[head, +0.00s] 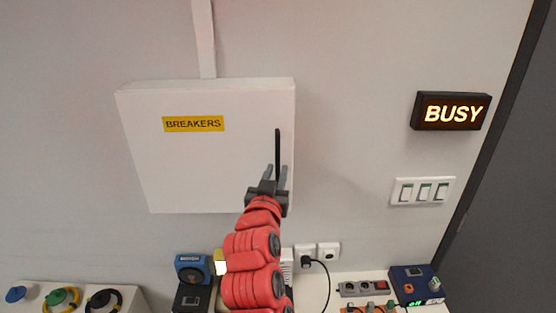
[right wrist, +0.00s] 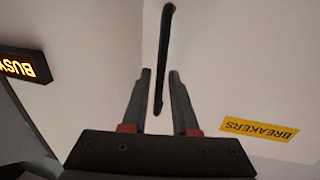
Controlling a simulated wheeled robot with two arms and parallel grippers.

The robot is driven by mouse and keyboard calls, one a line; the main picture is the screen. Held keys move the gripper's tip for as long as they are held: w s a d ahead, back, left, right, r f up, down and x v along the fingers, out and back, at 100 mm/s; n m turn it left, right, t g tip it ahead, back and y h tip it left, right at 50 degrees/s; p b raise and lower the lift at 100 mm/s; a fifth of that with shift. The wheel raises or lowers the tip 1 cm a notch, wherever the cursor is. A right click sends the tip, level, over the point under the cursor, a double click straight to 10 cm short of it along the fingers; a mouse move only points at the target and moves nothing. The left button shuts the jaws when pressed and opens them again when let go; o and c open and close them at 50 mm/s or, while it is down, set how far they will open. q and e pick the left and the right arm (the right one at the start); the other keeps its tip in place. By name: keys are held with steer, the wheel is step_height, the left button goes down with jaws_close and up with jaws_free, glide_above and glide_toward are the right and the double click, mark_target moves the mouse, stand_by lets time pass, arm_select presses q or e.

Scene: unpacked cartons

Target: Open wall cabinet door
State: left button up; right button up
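The white wall cabinet (head: 190,160) with a yellow "BREAKERS" label (head: 193,124) is on the wall, its door flush and shut. A black vertical bar handle (head: 277,148) is near the door's right edge. My right gripper (head: 276,175) is at the handle's lower part. In the right wrist view the handle (right wrist: 163,50) comes down between the two open fingers (right wrist: 160,78), with a gap on each side. The label (right wrist: 259,129) shows there upside down. The handle's lower end in the head view is hidden by the gripper. My left gripper is not in view.
A lit "BUSY" sign (head: 451,111) and a switch panel (head: 422,191) are on the wall to the right. Below, a white surface holds a power strip (head: 363,288), a blue box (head: 415,285) and other devices. The wall left of the cabinet is clear.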

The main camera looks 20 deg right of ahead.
steer(key=shift+p+x, duration=0.4)
steer(key=shift+x, duration=1.05)
jaws_close()
stand_by(0.3)
